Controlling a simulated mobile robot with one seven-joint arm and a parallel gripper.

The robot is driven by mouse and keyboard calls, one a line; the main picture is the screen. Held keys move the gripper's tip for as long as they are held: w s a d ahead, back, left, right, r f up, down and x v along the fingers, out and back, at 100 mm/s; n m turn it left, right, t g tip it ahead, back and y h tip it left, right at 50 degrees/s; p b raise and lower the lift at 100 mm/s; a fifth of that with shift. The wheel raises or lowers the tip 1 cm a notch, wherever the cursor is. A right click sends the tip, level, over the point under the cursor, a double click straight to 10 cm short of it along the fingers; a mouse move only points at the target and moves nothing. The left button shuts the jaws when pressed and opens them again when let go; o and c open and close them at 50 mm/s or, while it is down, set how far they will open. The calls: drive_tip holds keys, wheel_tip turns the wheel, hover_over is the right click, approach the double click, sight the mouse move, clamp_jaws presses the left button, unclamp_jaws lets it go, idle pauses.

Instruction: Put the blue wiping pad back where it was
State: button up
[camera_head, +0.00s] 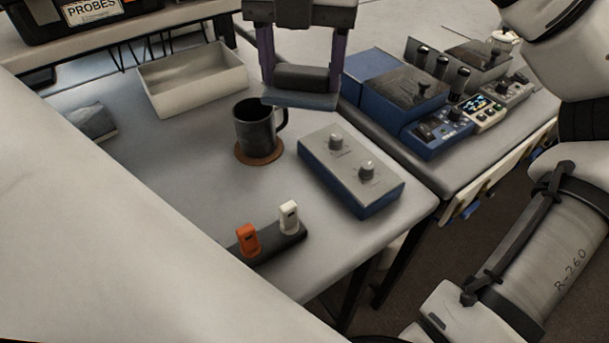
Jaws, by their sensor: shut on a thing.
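My gripper (301,76) is at the top middle of the head view, pointing down, with its two fingers shut on the wiping pad (300,101). The pad has a dark grip block between the fingers and a flat blue-grey underside. It shows just above and right of the dark mug and behind the blue-and-grey control box. It appears to be held above the table (200,190); any gap beneath it is hard to judge. No mark of the pad's former place can be made out.
The dark mug (254,128) stands on a brown coaster (259,154). A beige open tray (194,84) is behind left. The two-knob box (350,176) is at right. Orange (248,240) and white (289,217) pieces stand on a dark strip. Blue instruments (390,88) crowd the right table.

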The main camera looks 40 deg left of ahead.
drive_tip(key=shift+d+f, duration=0.1)
drive_tip(key=shift+f, duration=0.05)
wheel_tip(320, 180, down, 20)
drive_tip(key=shift+r+b, duration=0.2)
drive_tip(key=shift+b, duration=0.5)
drive_tip(key=shift+f, duration=0.3)
drive_tip(key=shift+f, duration=0.3)
drive_tip(key=o, duration=0.9)
drive_tip(key=shift+o, duration=0.2)
drive_tip(key=shift+r, duration=0.1)
wheel_tip(320, 180, up, 13)
drive_tip(key=shift+s, duration=0.1)
